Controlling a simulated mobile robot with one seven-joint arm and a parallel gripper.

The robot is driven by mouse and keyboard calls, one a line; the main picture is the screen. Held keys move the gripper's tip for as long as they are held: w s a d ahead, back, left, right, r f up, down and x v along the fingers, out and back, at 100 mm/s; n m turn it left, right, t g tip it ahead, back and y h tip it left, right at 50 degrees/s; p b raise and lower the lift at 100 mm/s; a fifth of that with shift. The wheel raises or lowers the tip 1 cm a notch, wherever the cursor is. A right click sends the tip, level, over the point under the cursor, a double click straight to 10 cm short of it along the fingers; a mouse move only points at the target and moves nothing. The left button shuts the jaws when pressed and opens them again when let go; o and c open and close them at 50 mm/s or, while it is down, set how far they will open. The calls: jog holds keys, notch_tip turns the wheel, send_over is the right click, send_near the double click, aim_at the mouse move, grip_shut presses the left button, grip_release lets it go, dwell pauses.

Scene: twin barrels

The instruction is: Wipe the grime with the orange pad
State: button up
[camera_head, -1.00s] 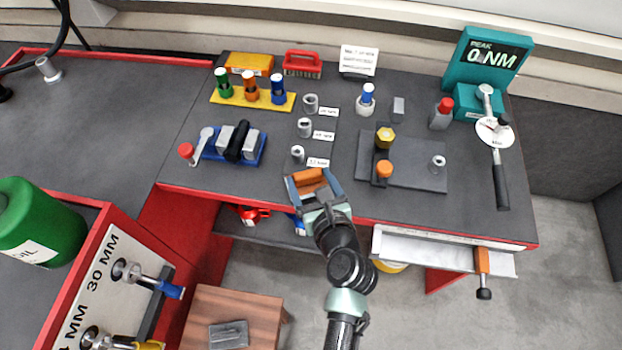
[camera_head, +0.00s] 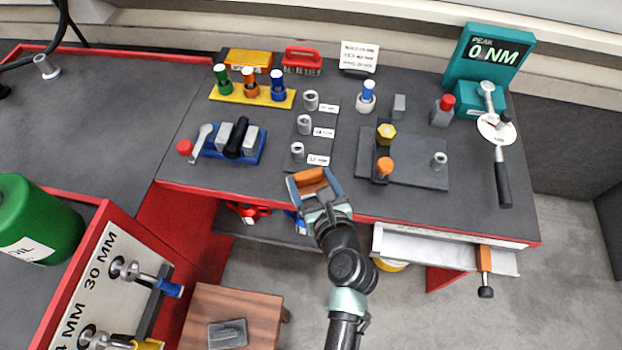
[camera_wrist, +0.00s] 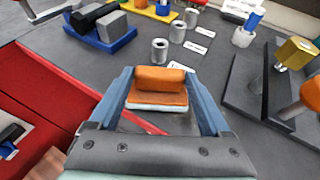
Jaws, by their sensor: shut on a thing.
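My gripper (camera_head: 313,182) is at the front edge of the dark workbench, its two blue fingers on either side of the orange pad (camera_head: 308,175). In the wrist view, the orange pad (camera_wrist: 157,95) has a raised orange grip between the fingers and a pale layer along its bottom. My gripper (camera_wrist: 159,77) is shut on that grip. The pad is at or just above the bench top; I cannot tell if it touches. I cannot make out any grime on the bench; the pad and fingers hide the surface beneath them.
Metal sockets (camera_head: 297,150) with labels stand just behind the pad. A blue tray (camera_head: 253,157) of blocks is to the left. A grey plate (camera_head: 420,174) with orange and yellow knobs is to the right. Bare bench lies between the pad and the blue tray.

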jog(key=shift+s+d, duration=0.25)
jog(key=shift+d, duration=0.95)
jog(key=shift+s+d, duration=0.25)
jog(key=shift+d, duration=1)
jog(key=shift+s+d, duration=0.25)
jog(key=shift+d, duration=0.95)
jog(key=shift+w+a+f+p, duration=0.1)
jog(key=shift+w+a+p, duration=0.05)
jog(key=shift+a+p, duration=0.6)
jog(key=shift+w+a+p, duration=0.15)
jog(key=shift+a+p, duration=0.35)
jog(key=shift+a, duration=0.4)
jog(key=shift+w+a+p, duration=0.2)
jog(key=shift+a+p, duration=0.15)
jog(key=shift+a, duration=0.6)
grip_shut()
jog(key=shift+w+a+p, duration=0.1)
jog(key=shift+a+p, duration=0.3)
jog(key=shift+a, duration=0.75)
jog(key=shift+a+f, duration=0.3)
jog(key=shift+r, duration=0.1)
notch_tip(320, 180, up, 2)
jog(key=p, duration=0.2)
jog(key=shift+w+p, duration=0.15)
jog(key=shift+p, duration=0.25)
jog(key=r+p, duration=0.4)
jog(key=shift+d, duration=0.25)
